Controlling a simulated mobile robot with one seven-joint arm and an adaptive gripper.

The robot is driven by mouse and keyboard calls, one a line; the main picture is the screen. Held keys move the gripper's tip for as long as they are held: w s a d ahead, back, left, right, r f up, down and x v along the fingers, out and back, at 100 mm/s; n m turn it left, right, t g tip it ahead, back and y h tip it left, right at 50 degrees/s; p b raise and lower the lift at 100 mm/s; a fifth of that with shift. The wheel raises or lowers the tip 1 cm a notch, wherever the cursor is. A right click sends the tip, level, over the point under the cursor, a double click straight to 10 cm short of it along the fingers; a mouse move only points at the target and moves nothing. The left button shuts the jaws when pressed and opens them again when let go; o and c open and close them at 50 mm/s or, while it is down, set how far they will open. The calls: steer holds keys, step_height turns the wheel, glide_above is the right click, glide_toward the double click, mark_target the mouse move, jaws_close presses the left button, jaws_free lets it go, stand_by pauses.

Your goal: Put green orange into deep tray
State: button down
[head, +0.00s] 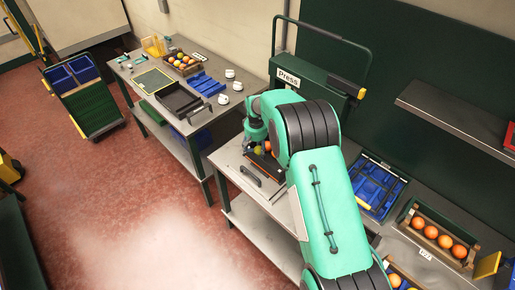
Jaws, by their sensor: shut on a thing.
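My arm reaches down over the bench in the middle of the head view. My gripper (256,148) is small here and partly hidden by my own arm. It is shut on the yellow-green orange (259,151). Just below and around it is a dark tray with an orange-brown edge (264,168), with orange fruit (268,146) beside the green one. I cannot tell how high the green orange is above this tray. A black, deep-looking tray (174,100) stands on the left table and looks empty.
The left table also holds a crate of oranges (184,71), blue bins (201,82), a green mat (153,80) and white cups (230,73). On the right are a blue divided bin (379,192) and wooden crates of oranges (410,212). A press (300,84) stands behind my arm.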

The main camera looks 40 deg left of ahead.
mark_target(258, 156)
steer(key=f, duration=0.2)
steer(key=d+f, duration=0.1)
steer(key=shift+s+f, duration=0.1)
steer(key=shift+f, duration=0.3)
steer(key=shift+d+r, duration=0.25)
steer(key=shift+r, duration=0.35)
steer(key=shift+a+f, duration=0.1)
steer(key=shift+a, duration=0.25)
steer(key=shift+d+r, duration=0.1)
steer(key=shift+r, duration=0.2)
steer(key=shift+c, duration=2)
jaws_free()
steer(key=shift+r, duration=0.15)
steer(key=shift+r+p, duration=0.85)
steer(key=shift+r, duration=3.55)
